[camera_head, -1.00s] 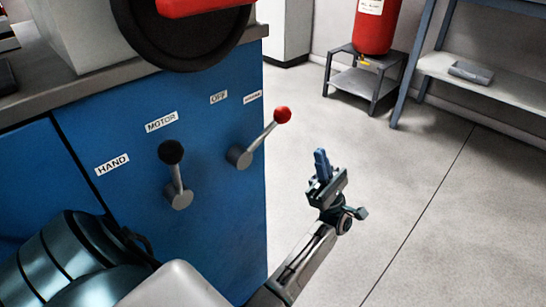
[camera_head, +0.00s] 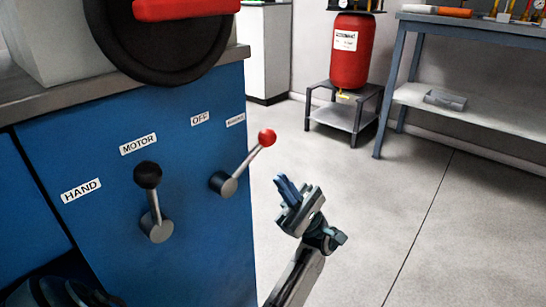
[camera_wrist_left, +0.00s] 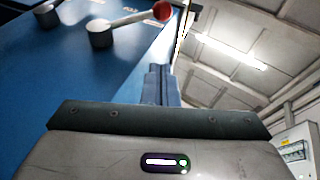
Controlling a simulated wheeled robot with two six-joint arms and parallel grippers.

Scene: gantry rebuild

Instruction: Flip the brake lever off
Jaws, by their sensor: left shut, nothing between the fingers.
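The brake lever (camera_head: 248,162) has a red ball knob and a grey hub on the blue cabinet front. It tilts up and to the right, its knob right of the OFF label (camera_head: 200,118) and below a second label (camera_head: 235,120) too small to read. In the left wrist view the lever (camera_wrist_left: 130,22) lies across the top. My left gripper (camera_head: 284,188) is shut and empty, below and right of the red knob and apart from it in the picture. Its blue fingers (camera_wrist_left: 160,84) point toward the lever area in the wrist view. My right gripper is not in view.
A black-knobbed lever (camera_head: 153,203) stands left of the brake lever, below the MOTOR label (camera_head: 138,144). A dark wheel with a red bar (camera_head: 175,45) is above. A red tank (camera_head: 350,60) on a stand and a workbench (camera_head: 465,115) are behind. Floor right of the cabinet is clear.

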